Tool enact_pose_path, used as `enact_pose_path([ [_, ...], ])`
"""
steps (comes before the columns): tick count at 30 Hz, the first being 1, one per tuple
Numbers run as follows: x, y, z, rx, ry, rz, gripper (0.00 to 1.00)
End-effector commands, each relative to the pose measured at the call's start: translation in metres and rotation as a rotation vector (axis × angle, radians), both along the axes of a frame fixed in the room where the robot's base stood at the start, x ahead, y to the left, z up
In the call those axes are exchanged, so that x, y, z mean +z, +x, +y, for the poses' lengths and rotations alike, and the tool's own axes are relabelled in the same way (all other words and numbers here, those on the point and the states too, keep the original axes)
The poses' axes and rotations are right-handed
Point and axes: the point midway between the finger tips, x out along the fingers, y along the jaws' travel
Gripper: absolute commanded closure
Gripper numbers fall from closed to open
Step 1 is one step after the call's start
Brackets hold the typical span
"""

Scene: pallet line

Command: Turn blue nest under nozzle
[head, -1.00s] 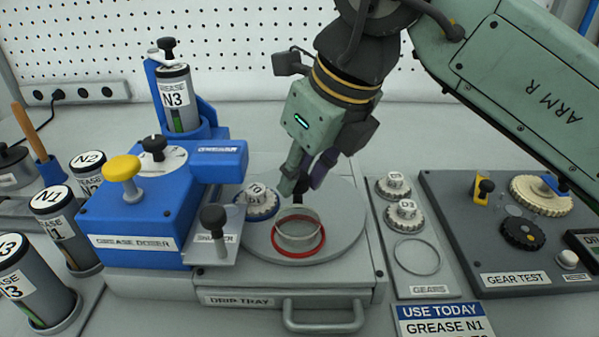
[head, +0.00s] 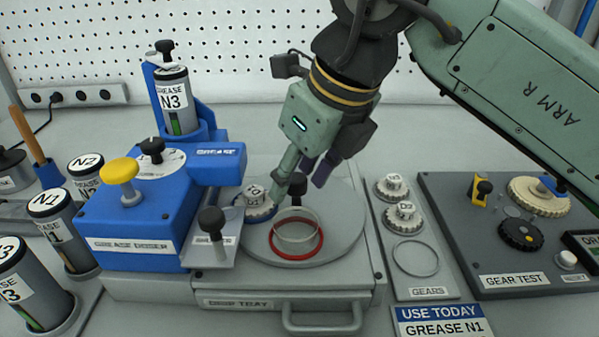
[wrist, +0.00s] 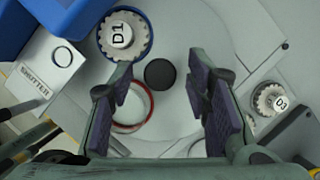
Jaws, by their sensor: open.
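The turntable (head: 345,235) carries the blue nest (head: 240,212) at its left, beside the blue grease doser (head: 130,220). Gear D1 (head: 256,207) sits in the blue nest; both show top left in the wrist view (wrist: 122,35). A black knob (head: 297,183) stands at the turntable's middle. My gripper (head: 298,192) is open and empty, its fingers on either side of the knob in the head view. Contact cannot be told. The nozzle is hidden.
The shutter (head: 212,252) with its black knob sits at the turntable's left front. The gears plate (head: 430,285) with gear D2 (head: 403,215) and the gear test unit (head: 470,255) stand to the right. Grease cartridges crowd the left.

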Motion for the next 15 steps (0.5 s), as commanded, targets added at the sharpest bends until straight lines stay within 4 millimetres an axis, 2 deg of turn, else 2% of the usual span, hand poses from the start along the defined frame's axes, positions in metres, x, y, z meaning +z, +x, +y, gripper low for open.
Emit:
enact_pose_path([
  [7, 0.009, -0.002, -0.003, -0.002, 0.0, -0.002, 0.56],
  [15, 0.05, -0.014, -0.015, -0.001, 0.002, -0.001, 0.56],
])
